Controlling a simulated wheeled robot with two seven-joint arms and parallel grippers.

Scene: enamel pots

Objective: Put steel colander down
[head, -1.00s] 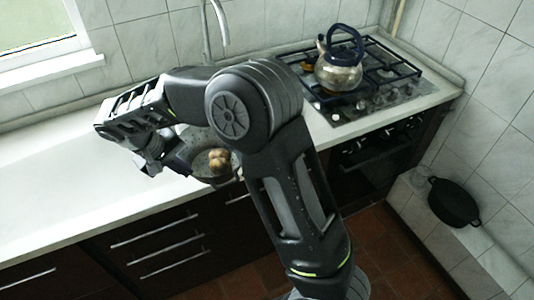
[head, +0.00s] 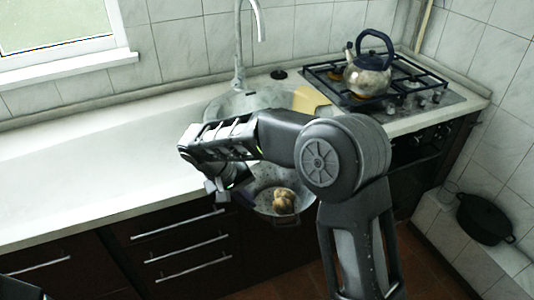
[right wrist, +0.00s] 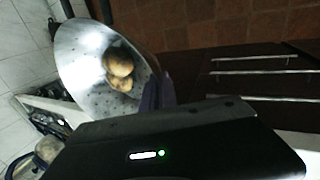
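The steel colander (head: 266,174) is a speckled grey metal bowl, partly hidden by my right arm in the head view. It hangs in the air in front of the counter's front edge. Brownish potato-like lumps (head: 284,201) lie inside it. My right gripper (head: 240,194) is at its left rim. In the right wrist view the fingers (right wrist: 158,92) are closed on the rim of the colander (right wrist: 84,56), and the lumps (right wrist: 119,69) show inside.
The white counter (head: 90,170) is bare at left. A round sink (head: 225,106) with a tall tap (head: 238,70) lies behind my right arm, with a tan board (head: 308,98) beside it. A kettle (head: 368,76) stands on the hob (head: 415,90). A black pot (head: 484,218) sits on the low right ledge.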

